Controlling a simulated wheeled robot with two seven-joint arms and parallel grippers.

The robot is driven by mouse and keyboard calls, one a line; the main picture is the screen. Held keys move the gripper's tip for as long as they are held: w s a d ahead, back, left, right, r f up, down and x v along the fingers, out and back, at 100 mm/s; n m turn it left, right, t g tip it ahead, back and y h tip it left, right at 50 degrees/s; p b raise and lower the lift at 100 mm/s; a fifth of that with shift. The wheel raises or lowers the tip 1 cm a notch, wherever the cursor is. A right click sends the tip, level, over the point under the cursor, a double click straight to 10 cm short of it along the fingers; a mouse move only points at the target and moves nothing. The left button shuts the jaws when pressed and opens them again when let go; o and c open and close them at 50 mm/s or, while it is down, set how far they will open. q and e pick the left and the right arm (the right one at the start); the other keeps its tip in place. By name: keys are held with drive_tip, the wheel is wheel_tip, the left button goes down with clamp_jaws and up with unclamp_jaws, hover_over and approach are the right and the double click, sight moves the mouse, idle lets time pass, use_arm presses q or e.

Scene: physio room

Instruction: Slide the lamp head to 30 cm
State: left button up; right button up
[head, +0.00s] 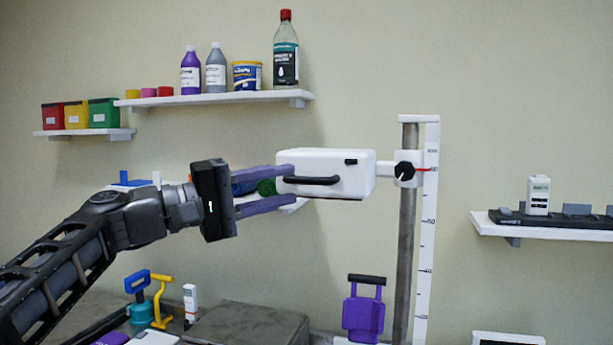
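The white lamp head (350,170) is a box with a black handle (311,181) on its front. An arm joins it to a slider with a black knob (404,170) on the grey upright post (407,240). A red pointer (427,169) from the slider lies across the upper part of the white scale (427,245), near what looks like the 60 mark. The lower numbers are small and hard to read. My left gripper (293,184) is open, its two purple fingertips overlapping the left end of the lamp head beside the handle. Contact cannot be told. My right gripper is out of view.
A purple item with a black handle (364,309) stands below the lamp head, left of the post. A dark grey block (250,326) lies at the lower middle. Shelves with bottles (215,98) and a device (538,195) are on the wall.

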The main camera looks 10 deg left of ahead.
sight(301, 180)
use_arm(q)
drive_tip(key=p+x, duration=0.1)
drive_tip(key=x, duration=0.3)
drive_tip(key=shift+r, duration=0.1)
drive_tip(key=shift+w+d+p, duration=0.3)
drive_tip(key=shift+w+d, duration=0.1)
drive_tip(key=shift+w, duration=0.05)
clamp_jaws()
idle(1.0)
